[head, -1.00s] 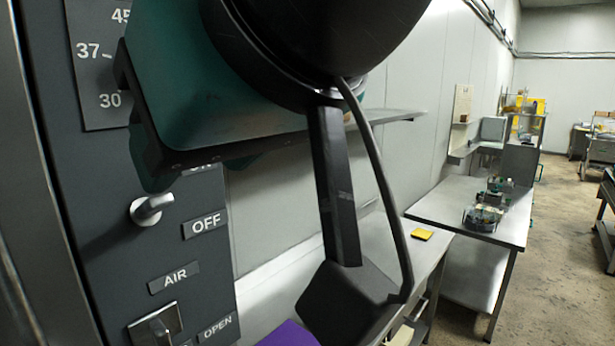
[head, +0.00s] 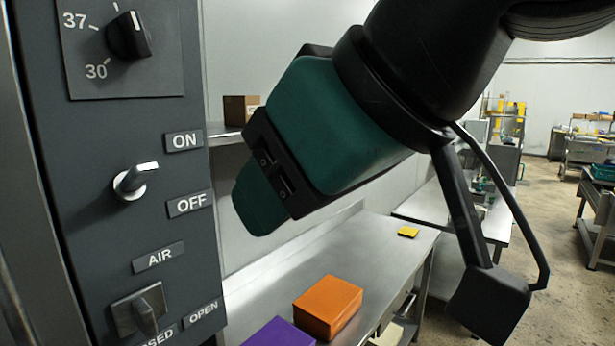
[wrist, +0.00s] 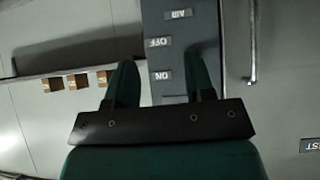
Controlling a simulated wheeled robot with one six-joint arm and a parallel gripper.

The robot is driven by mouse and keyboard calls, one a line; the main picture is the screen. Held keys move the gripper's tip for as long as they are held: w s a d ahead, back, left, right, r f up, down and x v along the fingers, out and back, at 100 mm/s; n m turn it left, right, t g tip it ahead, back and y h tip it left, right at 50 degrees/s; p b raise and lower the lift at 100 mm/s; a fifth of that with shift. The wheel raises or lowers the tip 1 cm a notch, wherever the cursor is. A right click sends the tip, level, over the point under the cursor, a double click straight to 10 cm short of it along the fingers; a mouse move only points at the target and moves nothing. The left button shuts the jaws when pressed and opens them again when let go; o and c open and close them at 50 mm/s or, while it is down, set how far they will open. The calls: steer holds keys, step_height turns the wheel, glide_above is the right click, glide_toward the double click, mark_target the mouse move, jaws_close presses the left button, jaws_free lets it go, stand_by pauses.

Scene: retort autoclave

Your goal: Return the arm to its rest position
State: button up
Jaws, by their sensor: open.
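My gripper (head: 262,200) shows in the head view as a dark green body with a black finger mount, to the right of the dark control panel (head: 100,232). It points down and to the left and is apart from the panel. In the wrist view my gripper (wrist: 157,85) has its two green fingers spread wide with nothing between them. Part of the panel with the AIR, OFF and ON labels (wrist: 167,45) shows beyond the fingers, upside down.
The panel carries a black dial (head: 128,36), a toggle switch (head: 135,182) and an AIR valve knob (head: 142,310). An orange box (head: 328,306) and a purple box (head: 279,332) stand on the steel bench (head: 385,250) below, with a yellow item (head: 408,232). A brown box (head: 236,110) is on the shelf.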

steer(key=w+d+f+g+h+b, duration=0.1)
steer(key=d+f+b, duration=0.2)
steer(key=f, duration=0.4)
steer(key=d+f+m+g+h+b, duration=0.1)
steer(key=d+f+b, duration=0.15)
steer(key=f, duration=0.45)
steer(key=w+d+f+g+h+b, duration=0.15)
steer(key=d+f, duration=0.25)
steer(key=f, duration=0.4)
steer(key=s+d+f+m+g+b, duration=0.1)
steer(key=s+d+f+b, duration=0.1)
steer(key=f, duration=0.4)
steer(key=s+d+f+m+g+b, duration=0.1)
steer(key=s+d+f+b, duration=0.2)
steer(key=d+f+b, duration=0.1)
step_height(320, 180, down, 3)
steer(key=shift+s+d+r+g+y+b, duration=0.1)
steer(key=shift+s+d+g+y+b, duration=0.25)
steer(key=shift+d, duration=0.15)
